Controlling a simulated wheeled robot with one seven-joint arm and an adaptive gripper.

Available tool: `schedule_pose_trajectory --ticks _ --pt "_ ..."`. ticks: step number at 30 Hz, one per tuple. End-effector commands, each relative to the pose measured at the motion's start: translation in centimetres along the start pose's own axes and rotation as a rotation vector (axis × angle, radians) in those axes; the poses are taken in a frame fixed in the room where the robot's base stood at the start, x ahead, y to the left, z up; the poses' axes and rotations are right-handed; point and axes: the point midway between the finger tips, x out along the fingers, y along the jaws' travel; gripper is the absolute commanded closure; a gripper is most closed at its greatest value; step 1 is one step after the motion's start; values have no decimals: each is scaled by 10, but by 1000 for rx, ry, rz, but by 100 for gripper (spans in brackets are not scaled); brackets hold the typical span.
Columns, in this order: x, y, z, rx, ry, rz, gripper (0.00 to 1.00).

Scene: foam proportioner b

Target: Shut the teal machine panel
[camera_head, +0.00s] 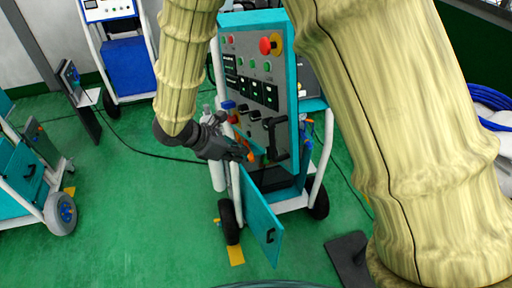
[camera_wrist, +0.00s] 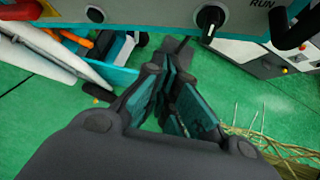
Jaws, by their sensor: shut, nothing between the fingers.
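The teal machine panel (camera_head: 262,218) is a flat door with a dark handle (camera_head: 270,236). It stands swung open at the lower front of the wheeled machine (camera_head: 260,85). My gripper (camera_head: 248,153) is shut and empty, in front of the machine just above the panel's upper end near the hinge side. I cannot tell whether it touches the panel. In the wrist view my gripper (camera_wrist: 180,48) points toward the machine's lower front, below the grey control face (camera_wrist: 165,12). I cannot make out the panel clearly there, as the fingers cover the middle.
The control face carries a red emergency button (camera_head: 270,45), knobs and a black handle. White tube frame and black wheels (camera_head: 229,222) support the machine. Another teal cart (camera_head: 30,165) stands at left, and a blue-and-white unit (camera_head: 125,65) behind. Green floor is free at front left.

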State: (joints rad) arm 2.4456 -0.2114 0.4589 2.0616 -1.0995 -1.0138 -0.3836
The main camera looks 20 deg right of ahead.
Motion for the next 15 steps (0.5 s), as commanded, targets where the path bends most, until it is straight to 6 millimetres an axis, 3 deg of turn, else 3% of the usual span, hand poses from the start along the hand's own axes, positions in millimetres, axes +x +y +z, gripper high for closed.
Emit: schedule_pose_trajectory --ticks 6,15 --pt "25 -1 2 1 2 -4 100" --pt "48 0 24 2 1 -3 100"
